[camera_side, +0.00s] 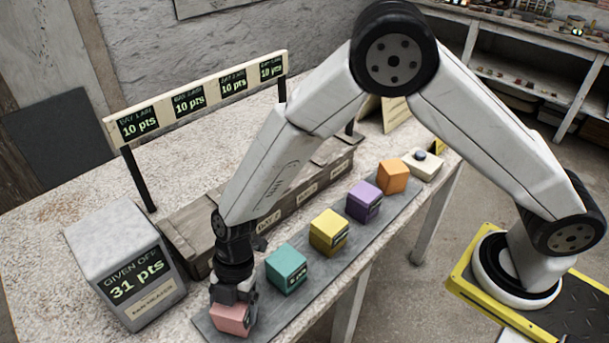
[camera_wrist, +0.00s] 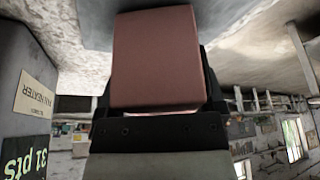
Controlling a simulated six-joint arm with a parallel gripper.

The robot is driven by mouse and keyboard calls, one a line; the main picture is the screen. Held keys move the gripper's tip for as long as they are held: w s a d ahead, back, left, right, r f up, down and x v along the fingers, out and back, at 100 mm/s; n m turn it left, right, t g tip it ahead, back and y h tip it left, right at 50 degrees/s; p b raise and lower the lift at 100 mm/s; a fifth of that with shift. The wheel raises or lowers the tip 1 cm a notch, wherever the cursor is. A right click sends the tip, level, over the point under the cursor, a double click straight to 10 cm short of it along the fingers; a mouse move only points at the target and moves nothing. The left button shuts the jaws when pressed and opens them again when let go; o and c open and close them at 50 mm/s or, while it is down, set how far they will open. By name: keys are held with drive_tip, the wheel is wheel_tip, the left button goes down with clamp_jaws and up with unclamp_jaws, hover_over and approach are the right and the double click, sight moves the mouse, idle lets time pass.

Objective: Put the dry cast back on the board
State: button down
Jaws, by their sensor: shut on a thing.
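My gripper (camera_side: 234,292) is shut on a pink block (camera_side: 231,320) at the near end of the grey board (camera_side: 265,308). I cannot tell whether the block touches the board or hangs just above it. The wrist view shows the pink block (camera_wrist: 155,55) between the jaws (camera_wrist: 160,118). Along the board stand a teal block (camera_side: 287,267), a yellow block (camera_side: 328,231), a purple block (camera_side: 364,201) and an orange block (camera_side: 393,176). Some blocks have a dark label on one side. No spheres are seen.
A grey box (camera_side: 125,265) reading "GIVEN OFF 31 pts" stands left of my gripper. A long wooden box (camera_side: 185,222) with labelled bays lies behind the blocks, under a sign rail (camera_side: 200,98) showing "10 pts" several times. A small button box (camera_side: 428,165) sits beyond the orange block.

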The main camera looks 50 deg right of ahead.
drive_tip(key=shift+f, duration=0.25)
unclamp_jaws()
drive_tip(key=shift+f, duration=0.1)
idle(0.4)
drive_tip(key=shift+r, duration=2)
